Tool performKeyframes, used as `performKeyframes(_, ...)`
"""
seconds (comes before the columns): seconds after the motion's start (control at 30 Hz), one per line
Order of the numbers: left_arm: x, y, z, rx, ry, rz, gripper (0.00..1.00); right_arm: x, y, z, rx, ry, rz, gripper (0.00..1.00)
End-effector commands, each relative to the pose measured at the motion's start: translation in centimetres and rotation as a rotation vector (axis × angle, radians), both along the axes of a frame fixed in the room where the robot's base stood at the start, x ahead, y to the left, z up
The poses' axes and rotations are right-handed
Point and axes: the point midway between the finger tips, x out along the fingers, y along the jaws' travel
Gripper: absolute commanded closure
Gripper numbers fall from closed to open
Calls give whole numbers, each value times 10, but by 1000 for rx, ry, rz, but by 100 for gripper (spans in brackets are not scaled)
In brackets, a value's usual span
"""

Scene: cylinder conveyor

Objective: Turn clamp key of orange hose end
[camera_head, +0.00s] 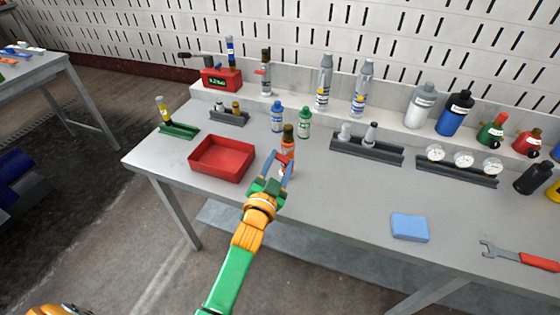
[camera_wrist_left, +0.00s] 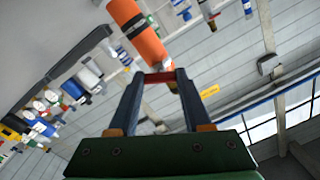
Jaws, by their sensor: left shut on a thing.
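The orange hose end (camera_head: 289,143) stands upright near the middle of the grey table in the head view, with a dark olive top. In the left wrist view its orange body (camera_wrist_left: 138,32) comes in from the top, just beyond the fingertips. My left gripper (camera_head: 283,160) is at the lower part of the hose end. It is shut on the red clamp key (camera_wrist_left: 160,77), which spans between the two fingertips in the left wrist view. The fingers hide part of the hose end's lower side in the head view. My right gripper is not in view.
A red tray (camera_head: 221,176) lies to the left. Blue (camera_head: 277,120) and green (camera_head: 304,123) bottles stand close behind the hose end. A dark rack (camera_head: 367,153) is behind to the right, and a blue sponge (camera_head: 410,228) lies at the front right. The table between is clear.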

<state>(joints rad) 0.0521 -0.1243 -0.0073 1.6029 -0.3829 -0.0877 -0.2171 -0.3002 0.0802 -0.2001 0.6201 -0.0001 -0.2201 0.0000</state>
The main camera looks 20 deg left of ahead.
Motion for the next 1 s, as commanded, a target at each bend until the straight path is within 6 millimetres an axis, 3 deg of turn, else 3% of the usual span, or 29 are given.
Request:
performKeyframes(0.4,0,0,1,-165,-4,0,100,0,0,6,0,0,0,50)
performKeyframes(0.93,0,0,0,-184,-4,0,100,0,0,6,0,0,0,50)
performKeyframes(0.97,0,0,0,-184,-4,0,48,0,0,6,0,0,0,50)
performKeyframes(1.0,0,0,0,-184,-4,0,38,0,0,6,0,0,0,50)
